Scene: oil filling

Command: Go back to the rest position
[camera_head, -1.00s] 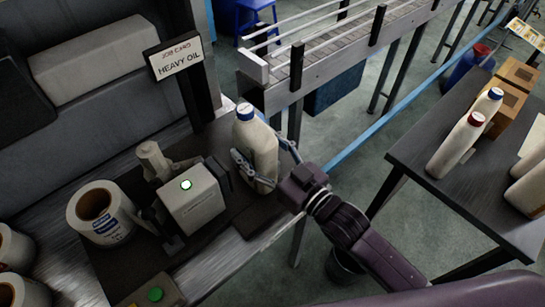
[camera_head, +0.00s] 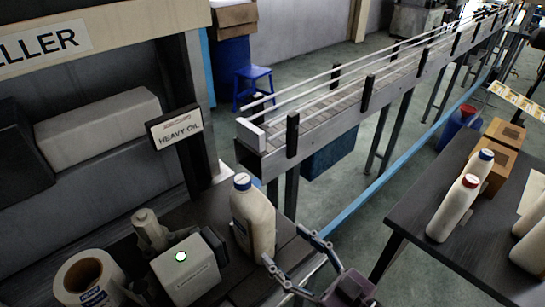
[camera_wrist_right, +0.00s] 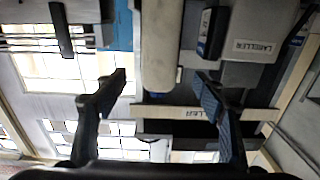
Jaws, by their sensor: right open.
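A white bottle with a blue cap (camera_head: 252,222) stands upright on the labelling station at the front middle. My right gripper (camera_head: 285,246) is at the bottom of the head view, just right of this bottle. Its fingers are spread and hold nothing. In the right wrist view the open fingers (camera_wrist_right: 160,82) stand either side of the bottle's pale body (camera_wrist_right: 162,40), which shows upside down beyond them. I cannot tell the exact gap between the left fingertip and the bottle. My left gripper is not in view.
The labelling device (camera_head: 187,270) with a green light and a label roll (camera_head: 88,280) are left of the bottle. A HEAVY OIL sign (camera_head: 178,130) stands behind. A conveyor (camera_head: 340,100) runs to the back right. A dark table (camera_head: 400,220) at right holds bottles and boxes.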

